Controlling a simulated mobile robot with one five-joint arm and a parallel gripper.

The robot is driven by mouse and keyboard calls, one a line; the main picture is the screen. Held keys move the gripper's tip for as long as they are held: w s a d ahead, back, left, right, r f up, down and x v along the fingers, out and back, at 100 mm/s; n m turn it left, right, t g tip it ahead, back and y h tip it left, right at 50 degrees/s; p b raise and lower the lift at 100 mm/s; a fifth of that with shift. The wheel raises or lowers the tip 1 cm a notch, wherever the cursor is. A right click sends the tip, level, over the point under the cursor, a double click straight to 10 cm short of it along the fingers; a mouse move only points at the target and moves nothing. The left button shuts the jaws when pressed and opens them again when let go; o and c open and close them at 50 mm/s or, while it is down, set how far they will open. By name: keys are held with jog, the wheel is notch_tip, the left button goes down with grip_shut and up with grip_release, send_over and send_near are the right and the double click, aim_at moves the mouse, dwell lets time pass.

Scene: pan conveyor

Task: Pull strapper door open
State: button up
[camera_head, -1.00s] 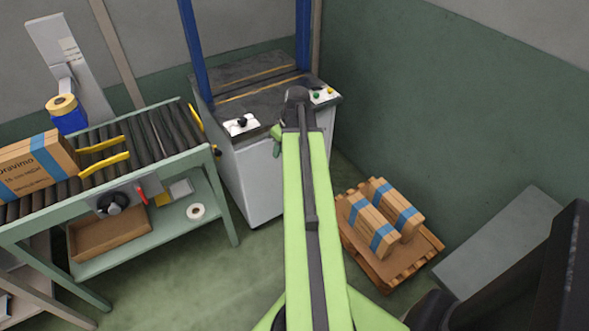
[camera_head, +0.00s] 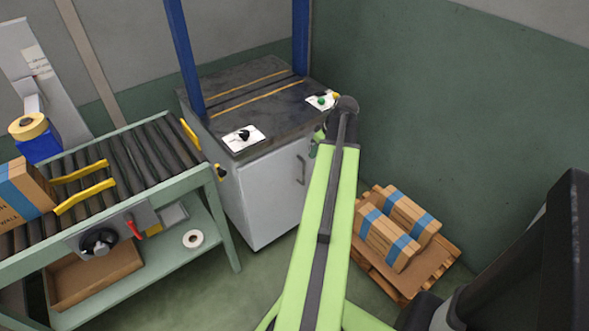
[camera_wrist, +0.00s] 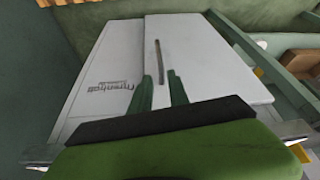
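The strapper (camera_head: 225,180) is a light grey cabinet with a dark top. Its white door (camera_head: 270,195) looks shut, flush with the cabinet front. An upright metal handle (camera_head: 301,168) is near the door's right edge. In the wrist view the door (camera_wrist: 205,60) and handle (camera_wrist: 160,62) lie ahead of my gripper (camera_wrist: 160,86). The two green fingers stand apart with a gap between them, and nothing is held. The handle lines up roughly with the gap, beyond the tips. In the head view my gripper (camera_head: 315,145) is mostly hidden behind my arm, right of the handle.
A roller conveyor (camera_head: 140,160) with a box (camera_head: 25,195) stands at the left, close to the strapper. A pallet (camera_head: 405,285) with cartons (camera_head: 390,240) lies on the floor at the right. A green wall is behind. Some floor in front of the door is clear.

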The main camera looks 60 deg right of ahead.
jog(key=b, duration=1.6)
send_over(302, 183)
jog(key=f, duration=1.5)
jog(key=shift+w+d+f, duration=0.2)
jog(key=shift+d+f, duration=0.2)
jog(key=shift+w+f, duration=0.2)
jog(key=shift+r, duration=0.1)
grip_shut()
jog(key=shift+s+d, duration=0.1)
